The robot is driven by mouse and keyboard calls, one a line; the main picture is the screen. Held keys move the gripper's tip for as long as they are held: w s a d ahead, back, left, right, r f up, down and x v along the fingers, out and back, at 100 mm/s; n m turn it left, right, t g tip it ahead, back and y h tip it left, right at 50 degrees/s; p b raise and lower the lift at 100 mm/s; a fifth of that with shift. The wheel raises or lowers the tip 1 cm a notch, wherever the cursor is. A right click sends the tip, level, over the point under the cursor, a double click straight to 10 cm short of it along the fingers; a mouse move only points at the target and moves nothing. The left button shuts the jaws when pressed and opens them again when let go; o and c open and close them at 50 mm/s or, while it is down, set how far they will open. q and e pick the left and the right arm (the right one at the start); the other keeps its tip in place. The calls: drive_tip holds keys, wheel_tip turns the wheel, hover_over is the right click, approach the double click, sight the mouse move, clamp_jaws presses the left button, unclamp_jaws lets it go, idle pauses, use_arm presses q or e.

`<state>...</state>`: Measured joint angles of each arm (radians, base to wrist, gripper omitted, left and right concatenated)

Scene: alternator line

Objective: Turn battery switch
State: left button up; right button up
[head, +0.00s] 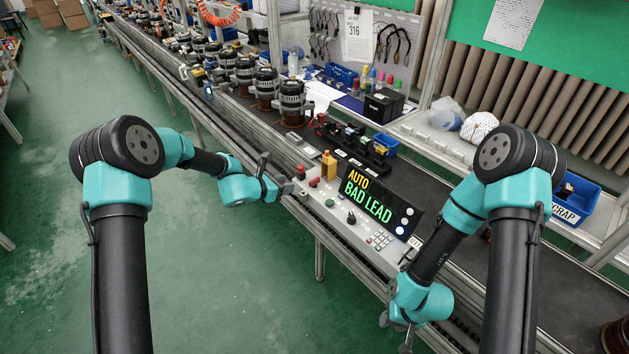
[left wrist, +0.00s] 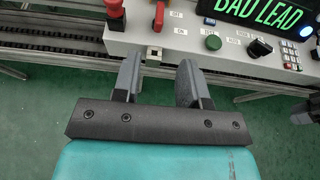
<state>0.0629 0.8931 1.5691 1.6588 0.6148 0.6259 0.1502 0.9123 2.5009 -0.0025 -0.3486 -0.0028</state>
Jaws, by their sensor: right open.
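The battery switch (head: 314,182) is a small red handle on the grey control panel (head: 345,236), beside a red mushroom button (head: 300,172). In the left wrist view the red switch handle (left wrist: 158,17) stands upright on the panel, with OFF and ON labels to its right. My left gripper (head: 284,187) is at the panel's front left edge. In the left wrist view its two fingers (left wrist: 158,78) are apart with nothing between them, short of the switch and not touching it. My right gripper (head: 407,338) hangs open and empty at the panel's right end.
A display (head: 375,205) reading AUTO and BAD LEAD stands on the panel. A green button (left wrist: 213,42), a black selector knob (left wrist: 260,47) and a keypad (head: 379,240) lie right of the switch. Alternators (head: 291,101) line the conveyor.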

sight(313, 180)
use_arm(q)
drive_tip(key=x, duration=1.4)
drive_tip(key=shift+d+f, duration=0.1)
clamp_jaws()
